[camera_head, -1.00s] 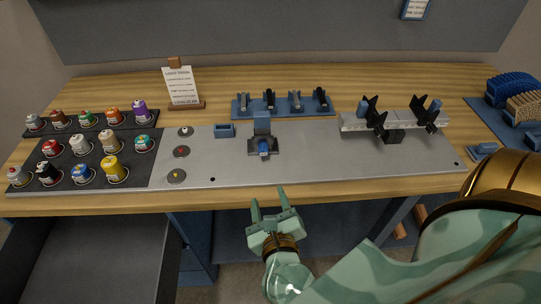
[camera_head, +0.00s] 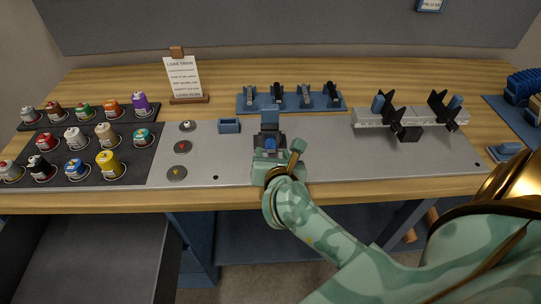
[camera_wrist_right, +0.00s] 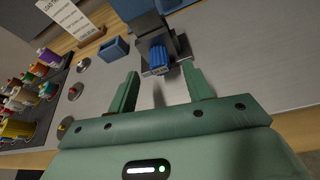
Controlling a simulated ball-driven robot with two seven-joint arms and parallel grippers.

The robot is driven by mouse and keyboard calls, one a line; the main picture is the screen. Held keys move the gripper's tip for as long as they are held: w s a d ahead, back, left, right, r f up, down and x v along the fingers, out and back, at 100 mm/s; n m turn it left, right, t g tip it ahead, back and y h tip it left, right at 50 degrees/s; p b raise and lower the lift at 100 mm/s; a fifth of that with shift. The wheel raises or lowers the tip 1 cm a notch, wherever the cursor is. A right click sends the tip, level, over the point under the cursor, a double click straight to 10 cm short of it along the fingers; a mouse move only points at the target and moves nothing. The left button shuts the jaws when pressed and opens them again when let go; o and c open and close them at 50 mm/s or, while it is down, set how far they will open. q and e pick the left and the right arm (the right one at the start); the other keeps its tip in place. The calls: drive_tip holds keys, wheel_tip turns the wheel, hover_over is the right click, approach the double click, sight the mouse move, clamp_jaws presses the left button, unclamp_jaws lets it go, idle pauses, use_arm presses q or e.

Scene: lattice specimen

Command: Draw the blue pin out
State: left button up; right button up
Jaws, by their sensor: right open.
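A blue ridged pin head (camera_head: 270,143) sits low on the front of a small blue upright block with a dark base (camera_head: 268,119), on the grey metal plate. The wrist view shows the pin head (camera_wrist_right: 160,59) just beyond my fingertips, in the gap between them. My right gripper (camera_head: 278,150) is open, its two green fingers apart and apparently not touching the pin. The right gripper in the wrist view (camera_wrist_right: 158,82) has nothing between its fingers. The pin's shaft is hidden. My left gripper is out of view.
A white rail (camera_head: 367,118) with black clamps and blue knobs stands to the right. A blue rack (camera_head: 338,108) with several small parts is behind. A small blue box (camera_head: 229,126) and a black tray of coloured jars (camera_head: 143,172) lie left. The plate's right front is clear.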

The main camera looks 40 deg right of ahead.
drive_tip(key=shift+x, duration=1.05)
drive_tip(key=shift+c, duration=0.2)
drive_tip(key=c, duration=1)
